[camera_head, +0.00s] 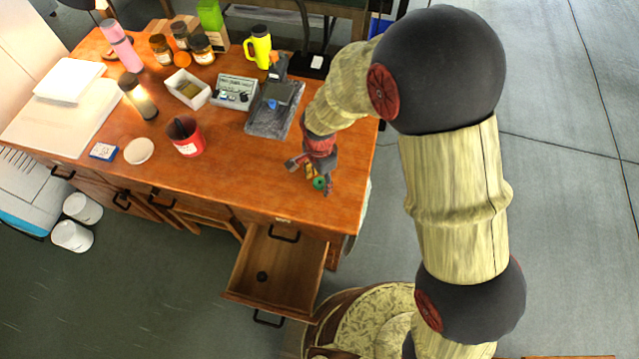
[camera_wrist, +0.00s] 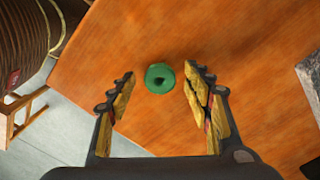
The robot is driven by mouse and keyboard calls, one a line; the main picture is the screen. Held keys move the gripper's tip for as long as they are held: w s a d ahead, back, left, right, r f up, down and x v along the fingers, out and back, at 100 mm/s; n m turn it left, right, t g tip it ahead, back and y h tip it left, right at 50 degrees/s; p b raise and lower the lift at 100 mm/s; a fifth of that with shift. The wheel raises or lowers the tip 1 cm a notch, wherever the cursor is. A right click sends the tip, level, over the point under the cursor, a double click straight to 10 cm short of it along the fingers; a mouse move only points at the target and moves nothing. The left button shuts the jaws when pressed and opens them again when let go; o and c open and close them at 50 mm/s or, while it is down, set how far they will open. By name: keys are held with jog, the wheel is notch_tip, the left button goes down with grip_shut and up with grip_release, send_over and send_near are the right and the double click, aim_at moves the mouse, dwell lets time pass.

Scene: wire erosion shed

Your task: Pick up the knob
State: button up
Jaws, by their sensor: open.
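A small green round piece with a dark centre, which looks like the knob (camera_wrist: 160,78), lies on the wooden table top. In the head view the green knob (camera_head: 319,183) shows near the table's front right, partly hidden by my gripper. My gripper (camera_head: 308,174) points down over it. In the wrist view the two fingers of my gripper (camera_wrist: 158,94) are spread apart and empty, with the knob between and slightly beyond their tips. I see no contact. The height of the fingers above the table is hard to tell.
The table (camera_head: 240,185) is clear around the knob. A grey device (camera_head: 272,110) and a red cup (camera_head: 186,137) stand farther back. An open drawer (camera_head: 275,275) juts out below the front edge, with a small dark round thing (camera_head: 262,277) inside.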

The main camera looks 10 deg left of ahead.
jog(key=shift+c, duration=0.9)
jog(key=c, duration=1)
jog(key=shift+r, duration=0.1)
